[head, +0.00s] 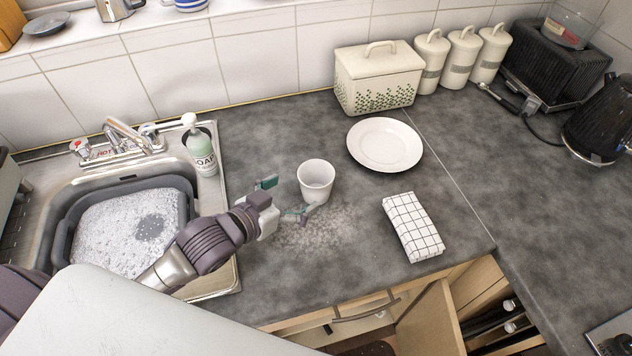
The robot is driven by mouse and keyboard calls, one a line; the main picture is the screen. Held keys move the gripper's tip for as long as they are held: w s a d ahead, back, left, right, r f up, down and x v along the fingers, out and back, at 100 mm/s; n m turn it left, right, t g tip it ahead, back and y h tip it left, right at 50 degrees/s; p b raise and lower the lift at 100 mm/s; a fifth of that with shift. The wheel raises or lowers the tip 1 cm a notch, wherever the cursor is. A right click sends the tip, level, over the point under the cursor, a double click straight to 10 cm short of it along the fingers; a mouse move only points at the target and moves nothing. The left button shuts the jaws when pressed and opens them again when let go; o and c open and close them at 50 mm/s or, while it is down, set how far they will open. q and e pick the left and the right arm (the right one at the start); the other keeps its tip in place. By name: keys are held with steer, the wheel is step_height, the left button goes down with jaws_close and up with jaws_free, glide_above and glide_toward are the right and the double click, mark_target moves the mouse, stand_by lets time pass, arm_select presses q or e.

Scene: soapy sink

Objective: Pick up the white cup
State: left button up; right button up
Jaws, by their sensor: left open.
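The white cup (316,182) stands upright on the dark grey counter, right of the sink. My left gripper (283,199) reaches in from the left, just left of the cup. It is open, one finger behind and to the left, the other close to the cup's lower left side. I cannot tell whether that finger touches the cup. Nothing is held. My right gripper does not show.
A white plate (385,144) and a folded checked cloth (412,227) lie right of the cup. A soap bottle (201,148) stands by the sink (226,196). A cream bread bin (378,73) stands at the back.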

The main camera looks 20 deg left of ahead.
mark_target(304, 187)
arm_select(q)
steer(key=shift+x, duration=1.05)
steer(key=shift+w+d+f+p, duration=0.1)
steer(key=shift+w+d+p, duration=0.2)
steer(key=shift+w, duration=0.2)
steer(key=p+x, duration=0.1)
steer(key=x, duration=0.2)
steer(key=shift+w+d+f, duration=0.15)
steer(key=shift+w+f, duration=0.1)
steer(key=shift+w+d+f, duration=0.2)
steer(key=shift+w, duration=0.1)
steer(key=shift+c, duration=0.2)
steer(key=shift+s, duration=0.1)
steer(key=shift+c, duration=1.4)
steer(key=c, duration=0.8)
steer(key=shift+c, duration=1.1)
